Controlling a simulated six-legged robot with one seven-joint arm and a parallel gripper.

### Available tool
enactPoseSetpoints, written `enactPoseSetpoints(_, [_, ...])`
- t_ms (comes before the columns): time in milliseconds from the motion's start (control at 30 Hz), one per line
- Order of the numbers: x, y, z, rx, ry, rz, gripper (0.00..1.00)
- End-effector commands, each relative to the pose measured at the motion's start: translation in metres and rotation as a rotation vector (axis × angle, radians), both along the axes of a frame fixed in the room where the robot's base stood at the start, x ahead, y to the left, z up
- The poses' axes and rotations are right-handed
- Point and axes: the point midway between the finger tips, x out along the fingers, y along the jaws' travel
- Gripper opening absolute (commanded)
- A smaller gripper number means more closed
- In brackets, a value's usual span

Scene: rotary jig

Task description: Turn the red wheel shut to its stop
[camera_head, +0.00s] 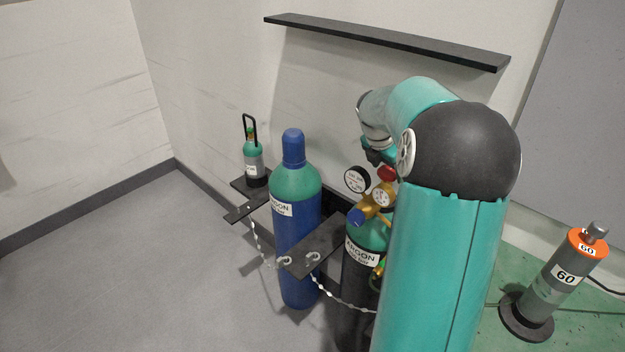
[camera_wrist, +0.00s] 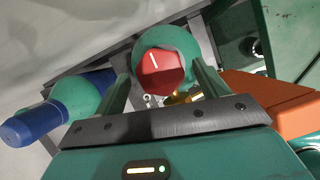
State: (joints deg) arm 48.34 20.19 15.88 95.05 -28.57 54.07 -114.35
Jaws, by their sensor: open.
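The red wheel (camera_wrist: 160,76) shows in the wrist view with a white line on its face, tilted slightly from upright. It sits on top of the green-shouldered argon cylinder (camera_wrist: 183,42). My gripper (camera_wrist: 161,72) is open, with one finger on each side of the wheel in the picture. A gap shows on both sides, and I cannot tell the depth between fingertips and wheel. In the head view the red wheel (camera_head: 387,173) is partly seen above the brass regulator (camera_head: 379,195), just below my gripper (camera_head: 374,155), whose fingers are mostly hidden by my arm.
Two round gauges flank the regulator. A blue cylinder (camera_head: 293,230) stands to its left, chained to a dark bracket (camera_head: 315,247). A small cylinder (camera_head: 254,165) with a black handle sits farther left. A shelf (camera_head: 385,42) is above. A grey canister (camera_head: 555,285) stands right.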

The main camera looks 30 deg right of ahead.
Motion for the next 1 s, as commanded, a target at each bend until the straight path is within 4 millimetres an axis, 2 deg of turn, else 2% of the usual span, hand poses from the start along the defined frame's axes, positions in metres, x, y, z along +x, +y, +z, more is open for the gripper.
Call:
enactPoseSetpoints(333, [-0.005,-0.002,0.000,0.001,-0.003,0.347,0.73])
enactPoseSetpoints(1000, [-0.022,0.042,0.115,-0.002,-0.002,0.346,0.73])
